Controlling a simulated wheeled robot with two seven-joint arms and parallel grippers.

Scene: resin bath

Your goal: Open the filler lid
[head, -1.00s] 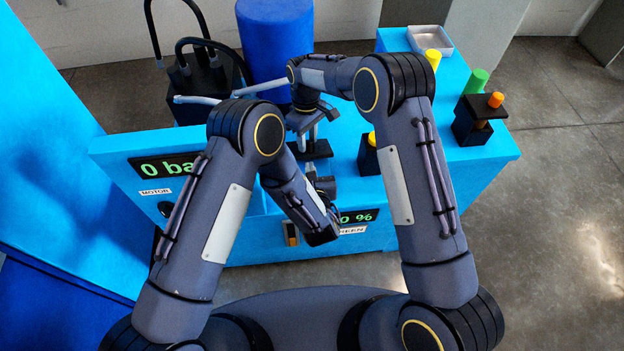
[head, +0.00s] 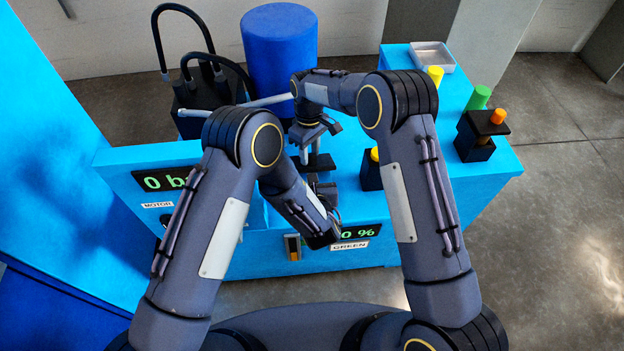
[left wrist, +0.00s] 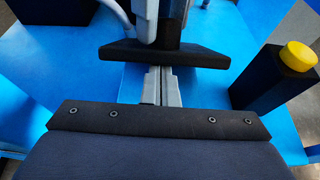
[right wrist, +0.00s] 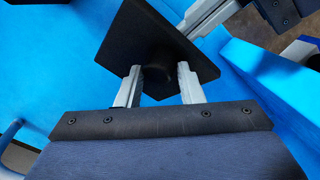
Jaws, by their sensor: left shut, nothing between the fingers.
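A flat black square plate, which looks like the filler lid, (right wrist: 120,40) carries a round dark knob (right wrist: 157,68). The plate also shows in the left wrist view (left wrist: 115,50) and, partly covered, in the head view (head: 324,163). My right gripper (right wrist: 160,75) is open, with its fingers on either side of the knob and visible gaps. In the head view its fingers (head: 312,155) point down at the plate. My left gripper (left wrist: 160,72) is shut and empty, its fingertips at the plate's near edge. Whether they touch it or sit beneath it I cannot tell.
A black block with a yellow button (left wrist: 298,56) stands right of the plate. A blue cylinder (head: 280,45) and a black box with hoses (head: 205,90) stand behind. Green (head: 479,96) and orange (head: 497,117) caps and a metal tray (head: 432,56) are at the right.

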